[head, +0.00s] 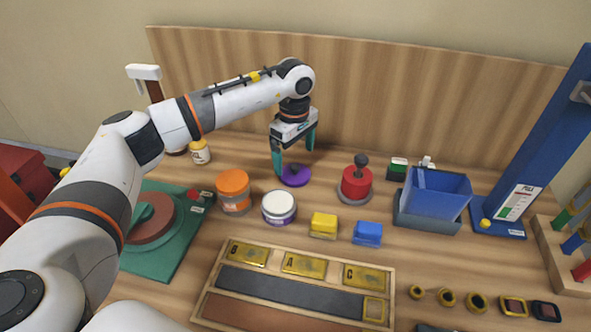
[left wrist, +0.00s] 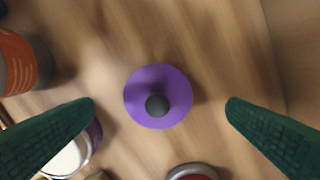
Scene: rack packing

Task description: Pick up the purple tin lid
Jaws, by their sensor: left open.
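The purple tin lid (head: 297,177) is a round flat disc with a dark knob, lying on the wooden table near the back middle. My left gripper (head: 293,166) is open above it, its teal fingers pointing down. In the left wrist view the purple lid (left wrist: 158,96) lies between the two spread fingertips (left wrist: 160,104), apart from both. The gripper holds nothing. My right gripper is not in view.
An orange tin (head: 233,192) and a white-topped tin (head: 279,208) stand in front left of the lid. A red tin with a dark knob (head: 356,182) stands to its right. A wooden back panel (head: 400,110) rises behind. Yellow (head: 323,224) and blue (head: 368,233) blocks lie nearer.

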